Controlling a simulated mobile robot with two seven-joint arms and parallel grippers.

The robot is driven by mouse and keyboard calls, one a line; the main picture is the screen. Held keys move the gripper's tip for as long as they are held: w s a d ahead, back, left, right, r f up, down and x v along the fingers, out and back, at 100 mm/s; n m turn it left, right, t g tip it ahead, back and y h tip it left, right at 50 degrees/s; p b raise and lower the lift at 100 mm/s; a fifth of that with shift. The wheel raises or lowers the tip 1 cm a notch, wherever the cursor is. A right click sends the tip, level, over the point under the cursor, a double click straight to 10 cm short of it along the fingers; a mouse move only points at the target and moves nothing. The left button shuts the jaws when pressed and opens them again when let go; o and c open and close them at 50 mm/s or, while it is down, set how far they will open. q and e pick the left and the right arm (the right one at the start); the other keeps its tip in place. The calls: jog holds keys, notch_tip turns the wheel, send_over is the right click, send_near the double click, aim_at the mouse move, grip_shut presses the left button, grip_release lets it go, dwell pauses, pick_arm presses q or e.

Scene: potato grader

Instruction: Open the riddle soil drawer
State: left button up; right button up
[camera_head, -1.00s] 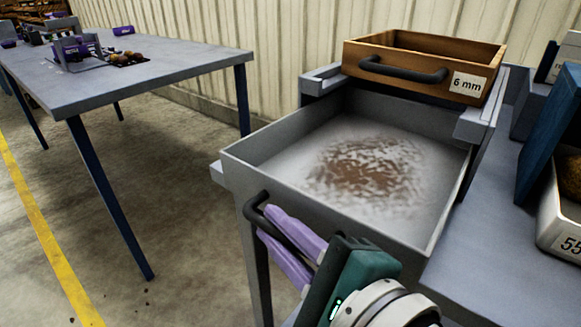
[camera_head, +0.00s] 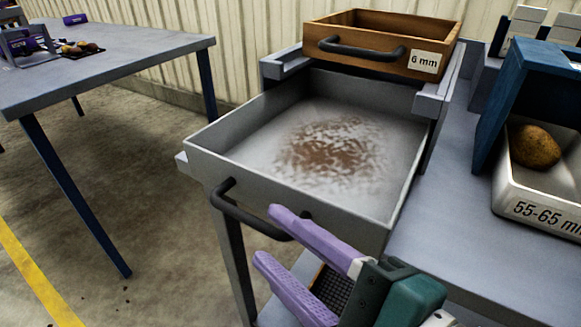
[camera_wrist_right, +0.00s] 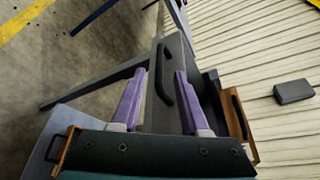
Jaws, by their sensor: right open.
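The riddle soil drawer (camera_head: 205,160) is a grey metal tray standing pulled out from under the wooden riddle box, with brown soil (camera_head: 330,150) spread on its pale floor. Its black bar handle (camera_head: 240,212) is on the front face; the right wrist view shows the handle (camera_wrist_right: 163,90) in line with the gap between the fingers. My right gripper (camera_head: 267,234), with purple fingers, is open and empty just in front of the handle. My left gripper is not in view.
A wooden riddle box (camera_head: 350,58) marked 6 mm sits above the drawer's back. At right, a white bin (camera_head: 520,190) marked 55-65 mm holds a potato (camera_head: 535,147) beside a blue panel (camera_head: 505,95). A grey table (camera_head: 110,65) stands at left; the floor between is clear.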

jog(key=shift+v, duration=1.85)
